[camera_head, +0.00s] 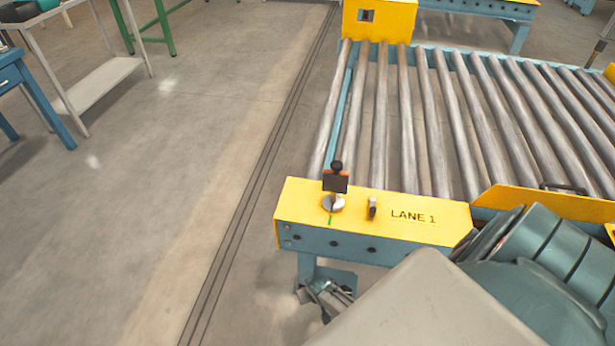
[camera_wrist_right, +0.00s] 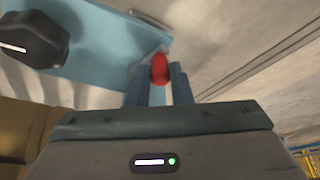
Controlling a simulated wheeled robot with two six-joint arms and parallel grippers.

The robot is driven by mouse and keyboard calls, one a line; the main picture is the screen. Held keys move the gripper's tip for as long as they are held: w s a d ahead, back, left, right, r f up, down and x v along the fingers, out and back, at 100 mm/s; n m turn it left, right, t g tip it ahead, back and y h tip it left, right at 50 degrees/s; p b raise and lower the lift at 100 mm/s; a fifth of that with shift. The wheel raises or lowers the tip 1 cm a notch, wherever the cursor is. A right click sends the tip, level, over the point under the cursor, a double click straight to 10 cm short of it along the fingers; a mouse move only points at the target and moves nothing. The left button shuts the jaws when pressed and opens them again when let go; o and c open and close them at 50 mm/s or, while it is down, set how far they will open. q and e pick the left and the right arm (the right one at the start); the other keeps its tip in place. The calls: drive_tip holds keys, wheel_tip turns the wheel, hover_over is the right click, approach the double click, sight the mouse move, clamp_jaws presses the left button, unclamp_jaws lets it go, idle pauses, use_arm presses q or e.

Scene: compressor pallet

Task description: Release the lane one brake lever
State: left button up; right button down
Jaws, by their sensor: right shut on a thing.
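My right gripper (camera_wrist_right: 160,86) is shut on a red knob (camera_wrist_right: 160,68), which sits between its fingertips in the right wrist view. The shaft under the knob is hidden, so I cannot tell how the lever is tilted. In the head view my right arm covers the lower right, and no red knob shows there. The yellow end panel marked LANE 1 (camera_head: 424,217) carries a pale round dial (camera_head: 333,204) with a green mark, a black upright handle (camera_head: 336,180) and a small dark switch (camera_head: 372,208). My left gripper is out of view.
Lane rollers (camera_head: 405,120) run back from the panel to another yellow block (camera_head: 379,20). Grey metal parts (camera_head: 325,297) show below the panel by the floor. A blue plate (camera_wrist_right: 100,45) and a dark rounded part (camera_wrist_right: 35,40) are close in the wrist view.

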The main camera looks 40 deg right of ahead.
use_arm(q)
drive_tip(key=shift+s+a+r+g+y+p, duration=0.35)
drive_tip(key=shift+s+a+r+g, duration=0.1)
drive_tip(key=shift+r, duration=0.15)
use_arm(e)
drive_tip(key=shift+s+d+n+y, duration=0.3)
drive_tip(key=shift+d+n+y, duration=0.1)
drive_tip(key=shift+n, duration=0.6)
drive_tip(key=c, duration=1.6)
unclamp_jaws()
